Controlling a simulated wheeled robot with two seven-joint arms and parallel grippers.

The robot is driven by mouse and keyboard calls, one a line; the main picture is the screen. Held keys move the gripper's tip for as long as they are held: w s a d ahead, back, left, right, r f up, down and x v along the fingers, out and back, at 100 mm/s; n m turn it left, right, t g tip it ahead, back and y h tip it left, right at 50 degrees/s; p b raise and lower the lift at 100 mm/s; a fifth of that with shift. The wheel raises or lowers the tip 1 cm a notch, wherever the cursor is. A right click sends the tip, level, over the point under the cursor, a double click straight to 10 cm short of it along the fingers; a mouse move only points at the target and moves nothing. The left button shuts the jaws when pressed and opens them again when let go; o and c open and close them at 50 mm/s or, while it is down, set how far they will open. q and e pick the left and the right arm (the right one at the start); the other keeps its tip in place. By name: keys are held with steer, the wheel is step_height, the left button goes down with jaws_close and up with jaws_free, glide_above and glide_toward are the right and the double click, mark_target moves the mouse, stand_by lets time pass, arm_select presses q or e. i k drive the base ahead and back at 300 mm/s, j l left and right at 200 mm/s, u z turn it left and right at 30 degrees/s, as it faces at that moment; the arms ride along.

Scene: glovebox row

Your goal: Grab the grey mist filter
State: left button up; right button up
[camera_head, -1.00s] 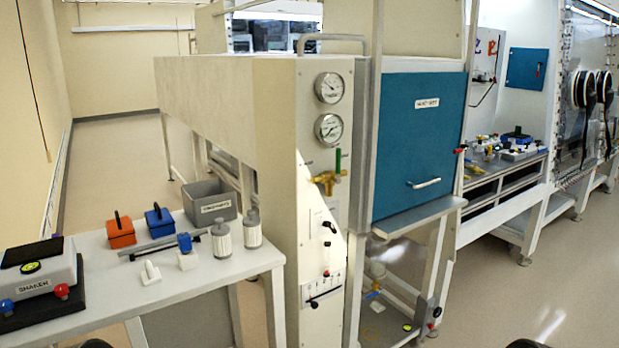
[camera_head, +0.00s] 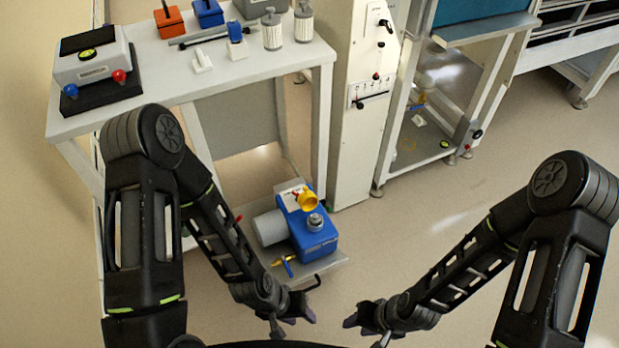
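Two pale ribbed cylinders with grey caps, a left one (camera_head: 272,31) and a right one (camera_head: 303,21), stand upright at the table's back right. A blue pump (camera_head: 314,236) on a low shelf carries a short grey cylindrical part (camera_head: 315,221) beside a yellow cap (camera_head: 308,200). I cannot tell which of these is the grey mist filter. My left gripper (camera_head: 296,311) hangs just below the pump in the picture, apart from these parts. My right gripper (camera_head: 362,318) is to its right over the floor. Neither visibly holds anything; their finger gaps are unclear.
The white table (camera_head: 240,64) holds a shaker (camera_head: 95,62), an orange box (camera_head: 170,24), a blue box (camera_head: 208,13) and a small white part (camera_head: 202,61). A white cabinet (camera_head: 357,120) stands right of the table. The floor (camera_head: 430,215) right of the pump is clear.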

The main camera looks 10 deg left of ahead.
mark_target(315, 219)
steer(key=i+l+u, duration=0.1)
steer(key=i+l, duration=0.15)
steer(key=i+l+u, duration=0.1)
steer(key=l, duration=0.35)
steer(key=i+l+u, duration=0.1)
steer(key=i+l, duration=0.2)
steer(key=i+l+u, duration=0.1)
steer(key=l, duration=0.4)
steer(key=i+l+u, duration=0.1)
steer(key=i+l, duration=0.2)
steer(key=l, duration=0.1)
